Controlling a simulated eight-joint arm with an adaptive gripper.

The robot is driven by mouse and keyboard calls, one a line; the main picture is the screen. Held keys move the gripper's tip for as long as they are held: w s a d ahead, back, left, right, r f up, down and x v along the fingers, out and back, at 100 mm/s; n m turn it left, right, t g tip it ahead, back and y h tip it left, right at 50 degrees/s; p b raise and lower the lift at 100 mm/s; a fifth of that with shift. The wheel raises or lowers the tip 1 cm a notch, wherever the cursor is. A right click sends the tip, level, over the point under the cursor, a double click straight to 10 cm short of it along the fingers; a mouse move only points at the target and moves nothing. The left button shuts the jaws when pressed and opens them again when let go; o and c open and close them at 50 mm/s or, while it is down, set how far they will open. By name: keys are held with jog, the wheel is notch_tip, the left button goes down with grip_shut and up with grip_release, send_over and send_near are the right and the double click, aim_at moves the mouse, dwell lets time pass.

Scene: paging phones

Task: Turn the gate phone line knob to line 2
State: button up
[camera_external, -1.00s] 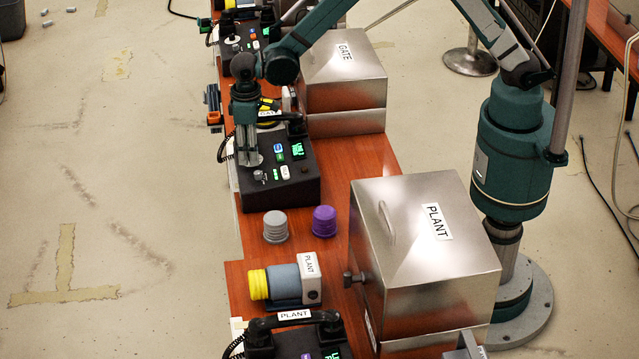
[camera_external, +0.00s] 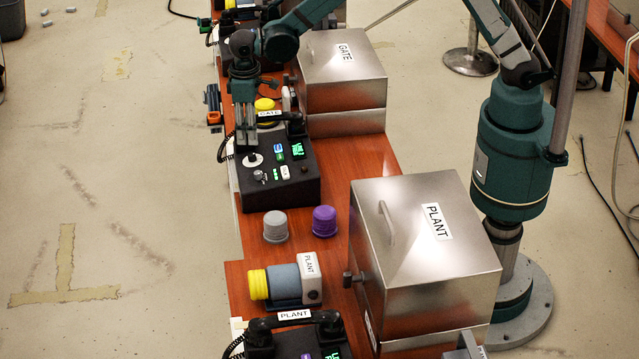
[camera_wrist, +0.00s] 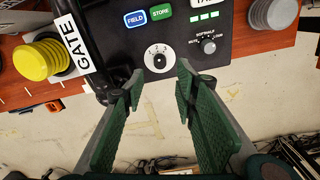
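The gate phone (camera_external: 275,185) is a black desk unit with lit buttons and a GATE label. Its line knob (camera_wrist: 158,57) is a small dark knob on a white round dial marked 1, 2, 3. The dial also shows in the external view (camera_external: 252,159). I cannot read surely which number the knob points to. My gripper (camera_wrist: 160,73) is open and empty, with its green fingers apart on either side, just short of the dial in the wrist view. In the external view my gripper (camera_external: 245,148) hangs above the phone's left part, beside the dial.
A smaller volume-type knob (camera_wrist: 208,46) sits right of the dial. Metal GATE (camera_external: 340,85) and PLANT (camera_external: 430,250) boxes are nearby.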

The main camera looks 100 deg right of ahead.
jog(key=shift+r, duration=2.25)
jog(key=s+r+n+t, duration=0.1)
jog(key=s+r+t, duration=0.2)
jog(key=s+r, duration=1.6)
jog(key=s+a+f+n+t, duration=0.1)
jog(key=s+f+n+t, duration=0.1)
jog(key=s, duration=2.3)
jog(key=shift+s+a+f+t, duration=0.15)
jog(key=shift+f+t, duration=0.3)
jog(key=shift+t, duration=0.75)
